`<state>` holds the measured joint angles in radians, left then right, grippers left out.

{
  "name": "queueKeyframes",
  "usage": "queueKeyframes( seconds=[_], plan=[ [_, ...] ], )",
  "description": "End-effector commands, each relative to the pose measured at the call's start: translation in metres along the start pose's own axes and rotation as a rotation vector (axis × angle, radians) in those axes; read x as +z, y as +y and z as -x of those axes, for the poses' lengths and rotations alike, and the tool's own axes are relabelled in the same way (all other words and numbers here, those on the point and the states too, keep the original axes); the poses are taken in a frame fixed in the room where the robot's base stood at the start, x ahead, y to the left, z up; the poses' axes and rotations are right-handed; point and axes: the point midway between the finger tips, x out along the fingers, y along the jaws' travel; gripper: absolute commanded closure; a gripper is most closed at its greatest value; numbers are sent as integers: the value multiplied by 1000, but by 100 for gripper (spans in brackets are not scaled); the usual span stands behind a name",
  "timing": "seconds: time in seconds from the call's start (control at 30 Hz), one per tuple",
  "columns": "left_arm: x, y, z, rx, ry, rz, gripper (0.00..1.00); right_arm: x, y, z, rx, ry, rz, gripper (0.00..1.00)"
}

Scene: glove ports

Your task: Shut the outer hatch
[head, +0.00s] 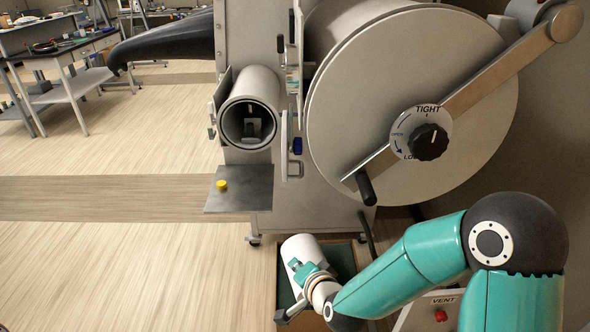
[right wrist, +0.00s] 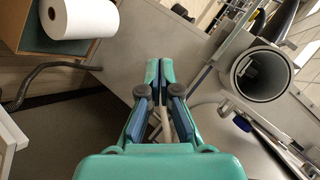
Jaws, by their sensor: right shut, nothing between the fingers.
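A large grey round hatch (head: 350,110) stands upright across the front of the big cylinder, with a diagonal bar (head: 500,75) over it. At its centre is a black knob (head: 428,142) with TIGHT marked above. Left of it, a small tube (head: 250,108) has an open mouth, also visible in the right wrist view (right wrist: 262,74). I cannot tell whether the large disc is seated. My right gripper (head: 299,268) is low, below the tube and disc, touching neither. Its fingers (right wrist: 160,70) are together and empty. My left gripper is out of view.
A flat grey plate (head: 250,195) with a yellow knob-like piece (head: 222,185) juts out below the tube. A white roll (right wrist: 78,18) lies in an open box. A VENT panel (head: 446,298) is low right. A black glove (head: 165,42) sticks out left. Floor at left is clear.

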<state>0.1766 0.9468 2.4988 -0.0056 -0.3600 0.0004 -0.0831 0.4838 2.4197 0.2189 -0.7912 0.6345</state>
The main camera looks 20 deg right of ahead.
Motion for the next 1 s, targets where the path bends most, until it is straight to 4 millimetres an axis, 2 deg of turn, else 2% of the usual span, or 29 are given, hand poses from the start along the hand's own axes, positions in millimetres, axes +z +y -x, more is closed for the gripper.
queueKeyframes(
  seconds=[0.03,0.1,0.2,0.3,0.37,0.47,0.8,1.0],
  plan=[
    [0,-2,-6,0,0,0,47,-25,-40,12,-109,90,-99,100],
    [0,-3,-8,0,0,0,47,-55,-83,33,-237,181,-235,100],
    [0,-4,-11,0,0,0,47,-85,-124,63,-383,260,-388,100],
    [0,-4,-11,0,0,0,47,-102,-145,81,-467,296,-476,100],
    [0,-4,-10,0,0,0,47,-108,-151,84,-488,305,-501,100],
    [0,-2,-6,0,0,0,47,-114,-157,78,-494,308,-510,100],
    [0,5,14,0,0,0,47,-136,-178,30,-489,307,-507,100],
    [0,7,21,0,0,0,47,-144,-186,10,-490,305,-505,100]
  ],
)
